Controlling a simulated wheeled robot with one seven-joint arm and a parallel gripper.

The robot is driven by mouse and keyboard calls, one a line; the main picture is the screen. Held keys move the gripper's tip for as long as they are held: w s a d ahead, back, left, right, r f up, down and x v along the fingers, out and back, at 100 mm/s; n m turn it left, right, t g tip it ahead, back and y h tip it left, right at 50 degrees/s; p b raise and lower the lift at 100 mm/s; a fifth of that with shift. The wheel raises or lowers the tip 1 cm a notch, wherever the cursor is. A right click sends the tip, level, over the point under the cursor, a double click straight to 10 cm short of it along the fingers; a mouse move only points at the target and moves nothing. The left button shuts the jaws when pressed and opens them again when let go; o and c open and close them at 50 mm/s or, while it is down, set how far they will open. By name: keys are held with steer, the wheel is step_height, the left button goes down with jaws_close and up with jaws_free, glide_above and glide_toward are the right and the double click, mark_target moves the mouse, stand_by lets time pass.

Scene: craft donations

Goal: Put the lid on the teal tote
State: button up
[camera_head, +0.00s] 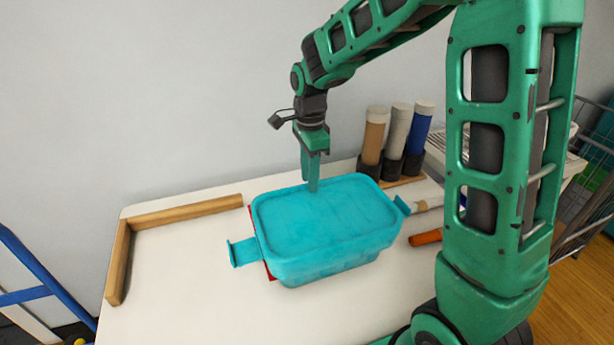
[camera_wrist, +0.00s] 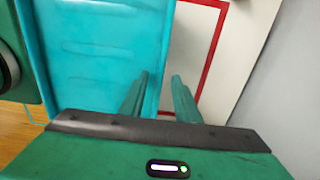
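The teal tote (camera_head: 325,268) stands on the white table in the head view. A teal lid (camera_head: 325,215) covers its top and looks level, with its rim along the tote's walls. I cannot tell whether it is pressed fully down. Teal flaps stick out at the left (camera_head: 243,252) and right (camera_head: 402,205) ends. My gripper (camera_head: 312,188) points down at the far long edge of the lid. In the wrist view my gripper (camera_wrist: 160,76) has its fingers apart, one over the teal surface (camera_wrist: 100,50) and one beyond its edge. Contact with the edge is unclear.
A red outline (camera_wrist: 214,50) marks the table under the tote. Wooden strips (camera_head: 190,213) edge the table's back left. Several capped tubes (camera_head: 398,130) stand in dark holders behind right. An orange item (camera_head: 425,237) lies right of the tote. The table's left (camera_head: 180,270) is clear.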

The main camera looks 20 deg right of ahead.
steer(key=shift+r, duration=0.1)
step_height(320, 180, up, 11)
steer(key=shift+f, duration=0.2)
stand_by(0.4)
steer(key=s+d+n, duration=0.5)
steer(key=s+d, duration=0.8)
steer(key=s, duration=0.1)
steer(key=s+d+f+n, duration=0.2)
steer(key=s+n, duration=0.1)
steer(key=s, duration=0.5)
steer(key=s+d+f+n, duration=0.2)
steer(key=s+f+n, duration=0.1)
steer(key=s, duration=0.5)
steer(key=shift+s+f+n, duration=0.3)
steer(key=shift+s+f, duration=0.05)
steer(key=shift+s, duration=0.05)
steer(key=shift+d, duration=0.1)
steer(key=shift+w+f, duration=0.25)
steer(key=shift+w, duration=0.4)
